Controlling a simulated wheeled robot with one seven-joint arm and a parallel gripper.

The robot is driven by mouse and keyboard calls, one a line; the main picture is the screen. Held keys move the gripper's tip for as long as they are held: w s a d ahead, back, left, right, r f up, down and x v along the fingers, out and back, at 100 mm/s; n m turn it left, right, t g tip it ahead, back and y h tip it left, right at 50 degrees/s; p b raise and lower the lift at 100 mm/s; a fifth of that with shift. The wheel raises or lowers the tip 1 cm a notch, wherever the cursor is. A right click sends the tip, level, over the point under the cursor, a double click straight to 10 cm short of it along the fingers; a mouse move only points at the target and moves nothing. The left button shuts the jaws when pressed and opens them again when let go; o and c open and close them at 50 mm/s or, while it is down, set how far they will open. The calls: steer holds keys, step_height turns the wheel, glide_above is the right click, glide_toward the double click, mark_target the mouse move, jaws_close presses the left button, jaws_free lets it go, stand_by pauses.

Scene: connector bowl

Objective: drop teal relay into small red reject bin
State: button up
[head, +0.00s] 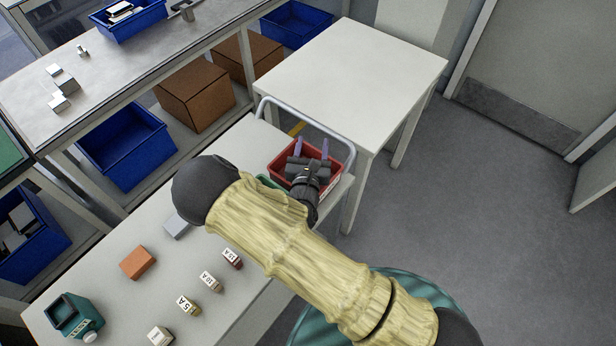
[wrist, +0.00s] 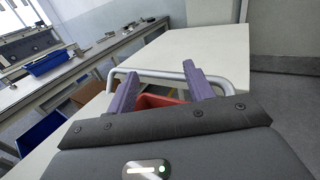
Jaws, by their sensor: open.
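The small red reject bin (head: 278,166) stands at the far end of the near bench, with my gripper (head: 311,148) over it. My gripper's two purple fingers are apart, with nothing visible between them. In the wrist view, part of the red bin (wrist: 160,100) shows between the fingers (wrist: 158,72). Most of the bin's inside is hidden by my gripper. No relay can be made out for certain. A teal piece (head: 268,183) beside the bin is mostly hidden by my arm, and I cannot tell what it is.
A teal open box (head: 70,316), an orange block (head: 137,262), a grey block (head: 176,227) and several small labelled parts (head: 210,281) are on the near bench (head: 110,300). A grey tube rail (head: 351,145) arches behind the bin. A bare white table (head: 350,75) lies beyond.

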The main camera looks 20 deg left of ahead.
steer(key=shift+s, duration=0.1)
steer(key=s+d+b, duration=0.2)
steer(key=s+b, duration=0.1)
steer(key=s, duration=1.4)
steer(key=shift+d, duration=0.15)
